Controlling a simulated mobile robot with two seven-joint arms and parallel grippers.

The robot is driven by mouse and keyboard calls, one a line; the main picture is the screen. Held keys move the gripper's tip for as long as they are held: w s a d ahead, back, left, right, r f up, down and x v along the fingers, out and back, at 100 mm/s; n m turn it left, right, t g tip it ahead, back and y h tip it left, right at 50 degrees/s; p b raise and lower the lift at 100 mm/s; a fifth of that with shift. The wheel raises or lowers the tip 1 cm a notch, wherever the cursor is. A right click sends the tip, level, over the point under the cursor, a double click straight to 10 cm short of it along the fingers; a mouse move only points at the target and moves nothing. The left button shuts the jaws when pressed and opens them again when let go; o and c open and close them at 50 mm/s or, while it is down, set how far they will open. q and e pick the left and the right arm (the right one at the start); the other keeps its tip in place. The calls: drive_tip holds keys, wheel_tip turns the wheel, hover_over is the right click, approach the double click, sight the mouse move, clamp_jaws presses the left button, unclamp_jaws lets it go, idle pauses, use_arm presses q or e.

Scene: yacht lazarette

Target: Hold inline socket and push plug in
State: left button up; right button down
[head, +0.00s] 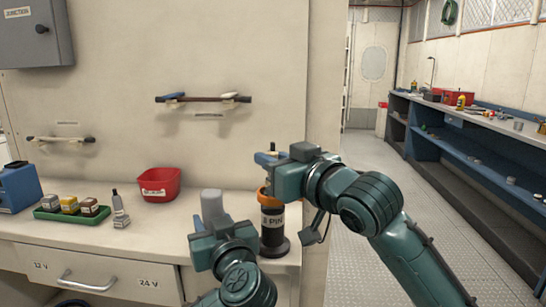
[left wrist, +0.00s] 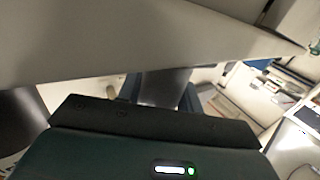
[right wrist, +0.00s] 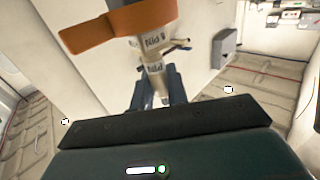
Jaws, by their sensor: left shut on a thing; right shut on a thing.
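My left gripper (head: 214,228) is shut on a grey upright piece (head: 211,206), which I take to be the inline socket. In the left wrist view a large pale grey surface (left wrist: 130,55) fills the top and hides most of the fingers. My right gripper (head: 268,160) is shut, higher and to the right, above a dark cylinder (head: 273,232) with an orange top (head: 267,198) and a white "PIN" label. In the right wrist view its fingers hold a pale, labelled plug-like piece (right wrist: 154,78) near an orange part (right wrist: 118,28).
A red bin (head: 159,185), a green tray (head: 72,213) with small boxes and a blue box (head: 18,187) stand on the counter (head: 150,226) to the left. Two rails (head: 203,99) are on the wall. A blue workbench (head: 470,150) is at right; the aisle floor is clear.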

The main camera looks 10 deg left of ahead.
drive_tip(key=shift+f, duration=1.3)
drive_tip(key=c, duration=1.3)
unclamp_jaws()
drive_tip(key=v, duration=1.2)
drive_tip(key=shift+r, duration=0.1)
use_arm(q)
drive_tip(key=o, duration=1.3)
